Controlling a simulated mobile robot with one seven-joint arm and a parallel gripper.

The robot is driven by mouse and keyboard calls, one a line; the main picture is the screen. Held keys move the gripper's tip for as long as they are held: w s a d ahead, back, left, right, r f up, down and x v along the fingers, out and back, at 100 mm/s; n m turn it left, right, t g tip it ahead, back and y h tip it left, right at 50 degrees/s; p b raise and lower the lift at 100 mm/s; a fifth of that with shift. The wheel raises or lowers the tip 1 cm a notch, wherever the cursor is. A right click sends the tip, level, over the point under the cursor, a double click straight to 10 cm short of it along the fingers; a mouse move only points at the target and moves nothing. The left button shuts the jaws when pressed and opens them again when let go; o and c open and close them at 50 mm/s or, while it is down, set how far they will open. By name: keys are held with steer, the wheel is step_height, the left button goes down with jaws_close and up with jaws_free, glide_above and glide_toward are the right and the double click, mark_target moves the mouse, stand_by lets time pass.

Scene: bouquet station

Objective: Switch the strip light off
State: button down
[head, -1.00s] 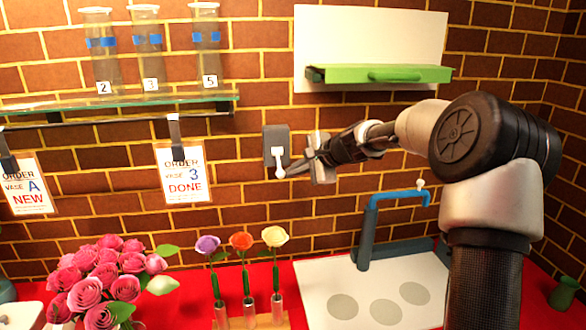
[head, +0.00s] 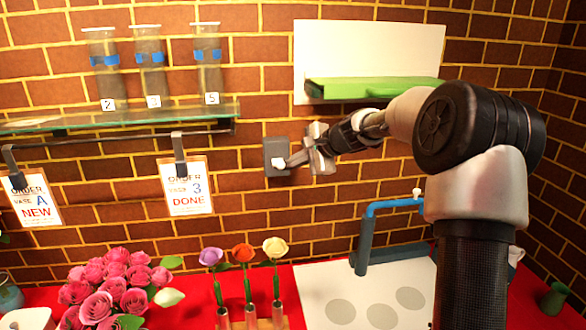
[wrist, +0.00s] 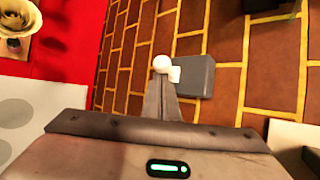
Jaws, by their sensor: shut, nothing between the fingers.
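The grey switch box (head: 269,151) is on the brick wall, left of the white panel and below it. Its white switch lever (head: 278,163) shows near the middle of the box. My gripper (head: 288,161) is shut and empty, its tips at the lever from the right. In the wrist view the white knob (wrist: 162,64) is right at the tips of the closed fingers (wrist: 163,84), with the grey box (wrist: 197,76) beside it. They seem to touch. I cannot pick out the strip light itself.
A glass shelf (head: 30,125) with several vases is at upper left, with order cards (head: 186,190) hanging below. A green ledge (head: 372,90) is above my arm. Flowers (head: 240,254) stand on the red counter, and a blue tap (head: 368,222) is below my arm.

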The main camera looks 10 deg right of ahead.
steer(key=shift+r, duration=0.15)
steer(key=shift+r+p, duration=0.55)
steer(key=shift+r, duration=0.1)
steer(key=shift+d+f, duration=0.1)
